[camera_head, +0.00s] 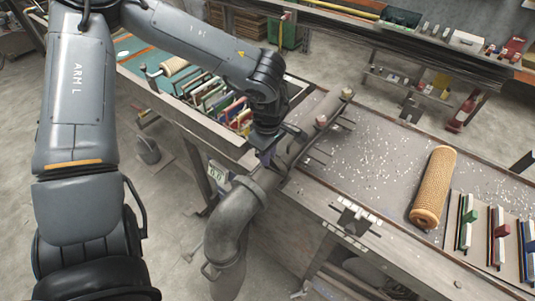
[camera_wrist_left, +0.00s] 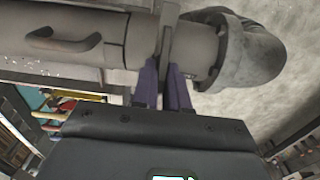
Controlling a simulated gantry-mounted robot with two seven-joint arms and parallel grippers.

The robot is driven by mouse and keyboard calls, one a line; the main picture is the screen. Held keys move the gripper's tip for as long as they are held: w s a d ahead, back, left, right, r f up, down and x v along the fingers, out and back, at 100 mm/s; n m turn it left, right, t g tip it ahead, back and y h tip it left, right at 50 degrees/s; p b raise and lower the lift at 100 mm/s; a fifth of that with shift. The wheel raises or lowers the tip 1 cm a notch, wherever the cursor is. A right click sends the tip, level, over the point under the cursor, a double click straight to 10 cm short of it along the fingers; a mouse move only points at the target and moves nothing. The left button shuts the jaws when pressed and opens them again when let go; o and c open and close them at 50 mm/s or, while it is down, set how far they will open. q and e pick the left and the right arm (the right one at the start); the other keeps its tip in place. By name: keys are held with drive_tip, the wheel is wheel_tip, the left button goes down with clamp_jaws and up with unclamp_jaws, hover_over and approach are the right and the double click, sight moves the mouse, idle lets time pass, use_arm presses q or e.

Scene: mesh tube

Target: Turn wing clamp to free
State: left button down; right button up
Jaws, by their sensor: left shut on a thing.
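My left gripper (camera_head: 268,158) reaches down to a grey pipe (camera_head: 235,208) where its elbow meets the straight length at the bench edge. In the left wrist view, the purple fingers of my left gripper (camera_wrist_left: 163,88) are shut on a thin grey upright plate, which looks like the wing clamp (camera_wrist_left: 169,38), at the pipe joint. The pipe elbow (camera_wrist_left: 248,52) is right of it and the straight pipe (camera_wrist_left: 70,32) with a handle is left. In the head view the clamp is hidden behind the gripper. My right gripper is not in view.
A tan mesh tube (camera_head: 435,187) lies on the speckled bench top (camera_head: 365,150). Coloured clamps (camera_head: 498,235) stand in a rack at its right. A tray of coloured frames (camera_head: 218,100) is behind my left arm. A cluttered shelf (camera_head: 430,45) runs along the back.

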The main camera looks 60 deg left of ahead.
use_arm(q)
drive_tip(key=c, duration=1.2)
unclamp_jaws()
drive_tip(key=shift+c, duration=0.2)
drive_tip(key=shift+r, duration=0.1)
wheel_tip(320, 180, up, 11)
drive_tip(key=p, duration=0.1)
drive_tip(key=shift+f, duration=0.2)
